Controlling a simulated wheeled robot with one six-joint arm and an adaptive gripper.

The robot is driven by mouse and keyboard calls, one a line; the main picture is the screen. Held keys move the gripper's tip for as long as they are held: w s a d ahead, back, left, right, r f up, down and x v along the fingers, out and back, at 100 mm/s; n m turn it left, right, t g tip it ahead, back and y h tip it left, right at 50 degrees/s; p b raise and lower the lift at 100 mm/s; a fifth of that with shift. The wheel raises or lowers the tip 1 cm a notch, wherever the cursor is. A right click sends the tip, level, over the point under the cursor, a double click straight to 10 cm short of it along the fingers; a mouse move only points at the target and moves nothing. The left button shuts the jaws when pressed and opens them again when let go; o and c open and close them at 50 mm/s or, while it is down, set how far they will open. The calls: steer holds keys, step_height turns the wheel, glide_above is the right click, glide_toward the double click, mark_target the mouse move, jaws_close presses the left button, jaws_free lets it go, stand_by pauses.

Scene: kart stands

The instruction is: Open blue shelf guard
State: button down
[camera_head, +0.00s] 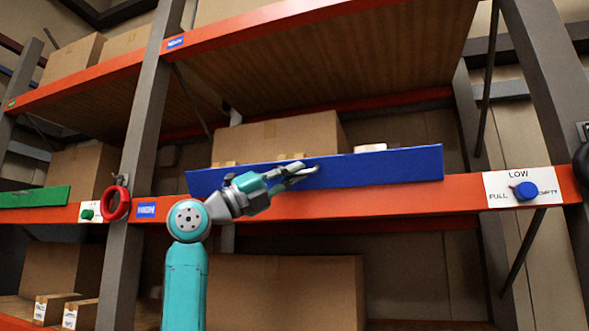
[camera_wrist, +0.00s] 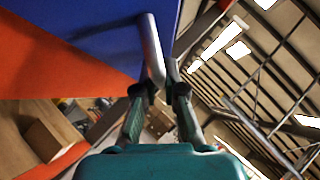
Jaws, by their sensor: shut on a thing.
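The blue shelf guard (camera_head: 385,168) is a long flat panel along the front of the middle shelf, just above the orange beam.
A large cardboard box (camera_head: 275,138) stands behind the guard. Another box (camera_head: 285,292) is on the shelf below. Grey uprights (camera_head: 150,120) flank the bay; a red ring (camera_head: 116,203) hangs on the left one. A green guard (camera_head: 35,197) is farther left.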

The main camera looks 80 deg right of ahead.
step_height(320, 180, down, 5)
steer(key=m+g+y, duration=0.2)
steer(key=m+y, duration=0.3)
steer(key=m, duration=0.1)
steer(key=m+g+y, duration=0.2)
steer(key=m+y, duration=0.4)
steer(key=m, duration=0.1)
steer(key=m+g+y, duration=0.2)
steer(key=m+y, duration=0.3)
steer(key=m, duration=0.2)
steer(key=shift+f, duration=0.15)
steer(key=shift+d+m+y, duration=0.1)
steer(key=shift+m+y, duration=0.3)
steer(key=shift+y, duration=0.3)
steer(key=c, duration=1.5)
jaws_free()
steer(key=shift+f, duration=0.1)
steer(key=v, duration=1.2)
steer(key=shift+w, duration=0.1)
